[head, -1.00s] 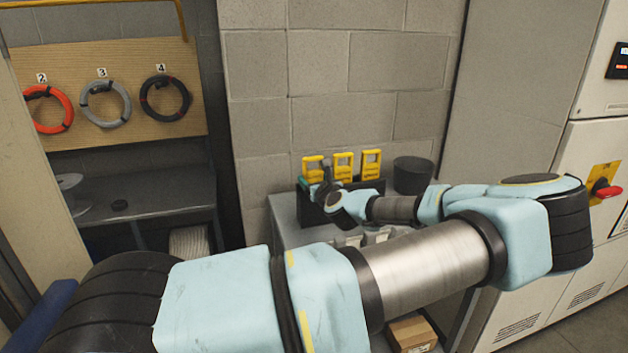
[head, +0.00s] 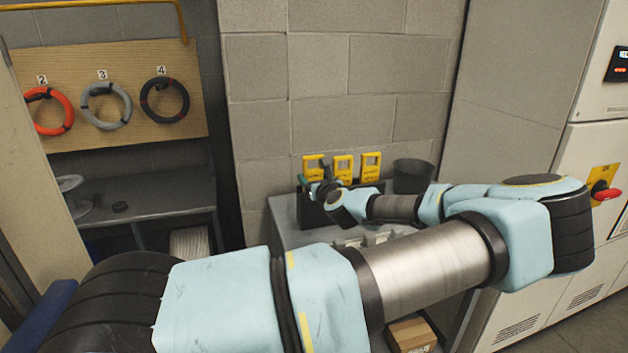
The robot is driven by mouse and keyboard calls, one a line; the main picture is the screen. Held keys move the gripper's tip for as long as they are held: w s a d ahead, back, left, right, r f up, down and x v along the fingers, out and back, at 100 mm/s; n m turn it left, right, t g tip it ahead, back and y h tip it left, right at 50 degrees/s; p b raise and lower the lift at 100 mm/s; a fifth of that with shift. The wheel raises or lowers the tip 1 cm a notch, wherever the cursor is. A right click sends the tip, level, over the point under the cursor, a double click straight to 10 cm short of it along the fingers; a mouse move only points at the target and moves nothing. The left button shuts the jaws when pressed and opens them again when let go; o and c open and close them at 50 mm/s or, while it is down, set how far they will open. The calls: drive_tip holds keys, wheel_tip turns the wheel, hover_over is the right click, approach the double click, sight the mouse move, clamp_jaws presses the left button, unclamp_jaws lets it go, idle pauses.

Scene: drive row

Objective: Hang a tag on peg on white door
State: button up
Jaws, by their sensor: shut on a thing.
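Several yellow tags stand side by side in a dark holder (head: 352,207) on the grey bench against the block wall. The middle tag (head: 343,167) and the right tag (head: 371,165) show clearly. My gripper (head: 318,187) is at the left tag (head: 313,167), shut on its lower part. My own wrist hides part of the fingers and the holder. The tag is upright, level with the others; I cannot tell whether it still touches the holder. White cabinet doors (head: 585,150) with a red handle on a yellow plate (head: 605,188) stand at the right. No peg shows clearly.
A dark bin (head: 412,176) stands right of the holder. A cardboard box (head: 411,334) lies below the bench (head: 290,232). Left, coiled cables hang on a wooden board (head: 120,60) above a shelf (head: 150,195). My arm crosses the foreground.

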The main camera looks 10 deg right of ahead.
drive_tip(key=shift+r+p, duration=1)
drive_tip(key=shift+r, duration=0.65)
drive_tip(key=shift+s, duration=0.1)
drive_tip(key=p+v, duration=0.1)
drive_tip(key=v, duration=0.7)
drive_tip(key=shift+r, duration=0.35)
drive_tip(key=shift+s, duration=0.1)
